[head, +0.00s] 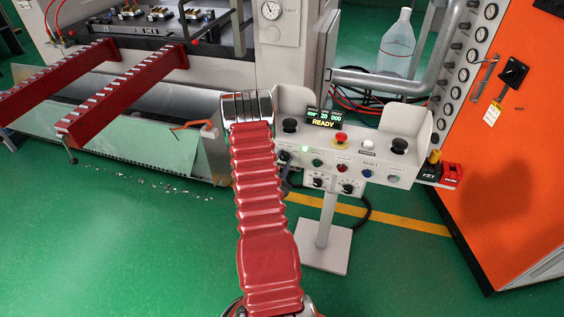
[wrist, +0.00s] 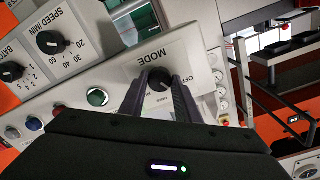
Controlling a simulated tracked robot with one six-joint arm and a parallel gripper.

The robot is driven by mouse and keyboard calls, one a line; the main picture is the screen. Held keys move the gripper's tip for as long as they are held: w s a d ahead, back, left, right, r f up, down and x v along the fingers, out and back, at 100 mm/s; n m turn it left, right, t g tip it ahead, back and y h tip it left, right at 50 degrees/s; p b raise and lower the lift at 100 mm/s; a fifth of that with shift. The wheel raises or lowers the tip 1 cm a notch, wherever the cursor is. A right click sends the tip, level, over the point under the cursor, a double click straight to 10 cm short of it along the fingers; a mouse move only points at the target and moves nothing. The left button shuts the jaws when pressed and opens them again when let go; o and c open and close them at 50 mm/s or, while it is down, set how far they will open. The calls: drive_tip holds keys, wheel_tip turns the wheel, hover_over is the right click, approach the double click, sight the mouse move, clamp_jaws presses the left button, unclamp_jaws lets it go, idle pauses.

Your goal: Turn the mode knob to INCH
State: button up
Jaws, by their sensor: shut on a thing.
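In the wrist view the black mode knob (wrist: 158,76) sits on a pale panel under the printed word MODE. My gripper (wrist: 160,84) has its two dark fingers on either side of the knob and is shut on it. OFF is printed to the right of the knob in that view. The fingers cover part of the label, and I cannot read INCH or see which mark the knob points to.
In the wrist view a speed knob (wrist: 51,42) and a green button (wrist: 97,97) lie left of the mode knob. An orange cabinet (head: 520,150) stands right.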

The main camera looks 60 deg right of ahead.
drive_tip(key=shift+s+d+m, duration=0.15)
drive_tip(key=shift+m, duration=0.95)
drive_tip(key=o, duration=1)
drive_tip(key=shift+o, duration=0.2)
drive_tip(key=shift+a, duration=0.2)
drive_tip(key=s+a, duration=0.1)
drive_tip(key=a, duration=1.2)
drive_tip(key=shift+s+a, duration=0.25)
drive_tip(key=shift+s, duration=0.1)
drive_tip(key=shift+r, duration=0.1)
